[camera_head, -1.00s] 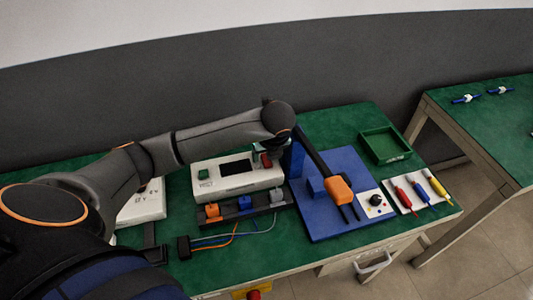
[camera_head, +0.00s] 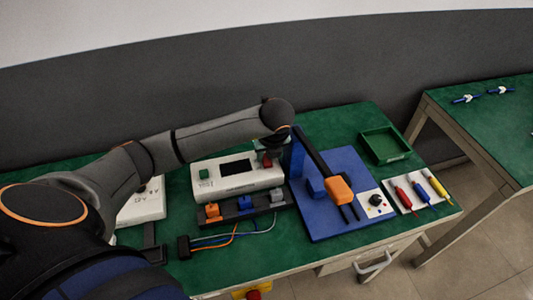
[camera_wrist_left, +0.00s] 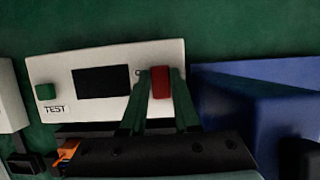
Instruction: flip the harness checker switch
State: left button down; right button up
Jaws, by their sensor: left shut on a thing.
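The harness checker (camera_head: 240,180) is a white box on the green table with a dark screen, a green button (camera_head: 204,174) and a red switch (camera_head: 267,161) at its right end. The wrist view shows the checker (camera_wrist_left: 58,72) with its "TEST" label, and the red switch (camera_wrist_left: 160,82) between the fingers. My left gripper (camera_head: 267,158) reaches down over the right end of the box. In the wrist view my left gripper (camera_wrist_left: 160,90) is shut on the red switch. My right gripper is not in view.
A dark rack with orange, blue and grey connectors (camera_head: 245,203) and loose wires lies before the checker. A blue fixture (camera_head: 325,215) stands close on the right. Beyond it are a green tray (camera_head: 385,146) and screwdrivers (camera_head: 418,192).

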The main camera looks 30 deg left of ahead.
aim_at(267, 160)
pick_arm(q)
jog(key=shift+w+a+g+h, duration=0.15)
jog(key=shift+g+h, duration=0.35)
jog(key=shift+h, duration=0.1)
jog(key=shift+w+a+g+h, duration=0.1)
jog(key=shift+g+h, duration=0.4)
jog(key=shift+h, duration=0.1)
jog(key=c, duration=0.6)
grip_release()
jog(key=shift+c, duration=0.2)
notch_tip(267, 160, up, 12)
jog(key=shift+s+d+r, duration=0.2)
jog(key=shift+s+d, duration=0.2)
jog(key=shift+d, duration=0.05)
